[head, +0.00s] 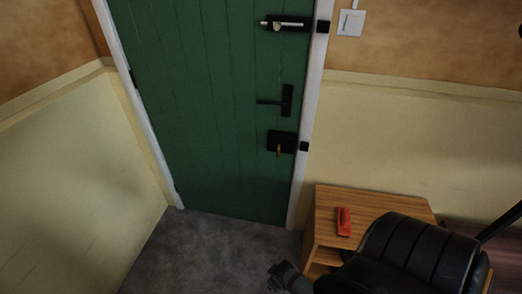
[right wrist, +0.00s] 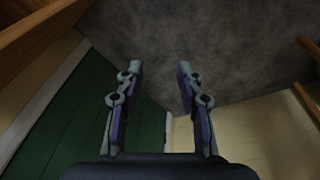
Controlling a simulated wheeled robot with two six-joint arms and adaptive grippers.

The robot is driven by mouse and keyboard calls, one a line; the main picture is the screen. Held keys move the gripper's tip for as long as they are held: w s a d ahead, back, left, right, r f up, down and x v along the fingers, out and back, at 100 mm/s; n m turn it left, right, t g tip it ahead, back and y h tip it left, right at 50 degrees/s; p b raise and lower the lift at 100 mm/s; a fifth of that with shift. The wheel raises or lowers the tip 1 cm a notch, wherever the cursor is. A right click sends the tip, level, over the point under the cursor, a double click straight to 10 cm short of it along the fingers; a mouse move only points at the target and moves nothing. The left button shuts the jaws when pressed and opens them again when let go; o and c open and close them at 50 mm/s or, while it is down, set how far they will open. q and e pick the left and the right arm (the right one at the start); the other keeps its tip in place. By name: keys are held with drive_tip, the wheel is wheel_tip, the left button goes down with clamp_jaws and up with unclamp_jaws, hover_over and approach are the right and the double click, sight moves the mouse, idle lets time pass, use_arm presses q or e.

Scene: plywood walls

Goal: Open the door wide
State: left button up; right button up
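A green plank door (head: 215,110) stands shut in its white frame in the head view. Near its right edge are a slide bolt (head: 286,23) with a silver bar, a black lever handle (head: 275,101) pointing left, and a black lock box (head: 281,141) with a small brass turn piece hanging down. Whether the bolt or lock is engaged is too small to tell. My right gripper (right wrist: 159,68) is open and empty in the right wrist view, with the door (right wrist: 85,135) beyond it at lower left. It touches nothing visible. My left gripper is not in view.
A wooden cabinet (head: 322,210) with a red object (head: 344,221) on top stands right of the door. A black padded chair (head: 415,250) is in front of it. A light switch (head: 350,22) is on the right wall.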

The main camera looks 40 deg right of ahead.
drive_tip(key=w+r+t+b, duration=0.1)
drive_tip(key=w+r+b, duration=0.4)
drive_tip(key=b, duration=0.1)
drive_tip(key=n+t+h+b, duration=0.6)
drive_tip(key=n+t+h, duration=0.2)
drive_tip(key=n+t, duration=0.5)
approach(267, 103)
drive_tip(key=w+d, duration=0.1)
drive_tip(key=shift+n+g, duration=0.3)
drive_tip(key=x, duration=0.4)
drive_tip(key=p+x, duration=0.1)
drive_tip(key=x, duration=0.4)
drive_tip(key=shift+w+a+r, duration=0.1)
drive_tip(key=shift+a+r, duration=0.15)
drive_tip(key=shift+w+d+y, duration=0.1)
drive_tip(key=shift+w+y, duration=0.15)
drive_tip(key=shift+y, duration=0.05)
drive_tip(key=shift+w, duration=0.1)
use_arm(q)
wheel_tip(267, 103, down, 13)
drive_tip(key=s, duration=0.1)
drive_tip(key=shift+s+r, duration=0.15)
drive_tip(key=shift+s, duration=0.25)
use_arm(e)
clamp_jaws()
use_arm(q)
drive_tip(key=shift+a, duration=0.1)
